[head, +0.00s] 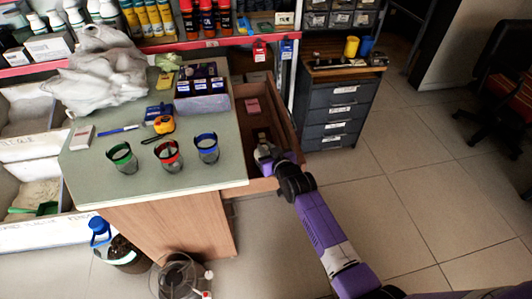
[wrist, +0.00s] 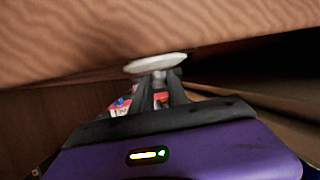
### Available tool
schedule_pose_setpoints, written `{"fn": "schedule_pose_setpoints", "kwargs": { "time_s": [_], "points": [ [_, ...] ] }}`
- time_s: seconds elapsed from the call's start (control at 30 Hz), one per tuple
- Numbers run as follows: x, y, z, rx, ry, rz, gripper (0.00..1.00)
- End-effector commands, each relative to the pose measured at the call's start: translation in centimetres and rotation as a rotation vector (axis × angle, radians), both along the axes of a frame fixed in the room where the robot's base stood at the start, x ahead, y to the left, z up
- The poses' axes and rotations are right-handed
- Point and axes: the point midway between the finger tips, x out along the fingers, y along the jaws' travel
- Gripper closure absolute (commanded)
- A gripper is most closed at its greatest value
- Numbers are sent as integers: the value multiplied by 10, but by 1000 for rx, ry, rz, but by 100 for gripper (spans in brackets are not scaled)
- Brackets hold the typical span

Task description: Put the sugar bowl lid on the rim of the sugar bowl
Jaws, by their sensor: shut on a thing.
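In the wrist view a pale, flat, round piece that looks like the sugar bowl lid (wrist: 160,63) sits at the tips of my gripper (wrist: 160,82). The fingers are shut on a small knob on its near side, and the disc lies just beyond the tips. In the head view my gripper (head: 265,156) is at the open drawer (head: 287,127) on the right side of the green-topped counter. The lid is too small to make out clearly there. I cannot pick out the sugar bowl in either view.
The counter (head: 85,175) holds several glasses, an orange tape measure (head: 164,125), and a box of dark packs (head: 202,103). A pink box (head: 252,106) lies in the drawer. A brown wooden surface (wrist: 60,40) is close above the lid. A grey drawer cabinet (head: 338,110) stands right.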

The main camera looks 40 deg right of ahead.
Motion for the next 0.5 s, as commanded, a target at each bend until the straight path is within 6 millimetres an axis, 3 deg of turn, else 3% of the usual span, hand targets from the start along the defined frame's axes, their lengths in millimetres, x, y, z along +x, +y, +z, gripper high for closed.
{"fn": "schedule_pose_setpoints", "kwargs": {
  "time_s": [0.13, 0.5],
  "points": [
    [0, -1, -17, 0, -1, -1, 100],
    [0, 0, -22, 0, -1, 0, 100]
  ]
}}
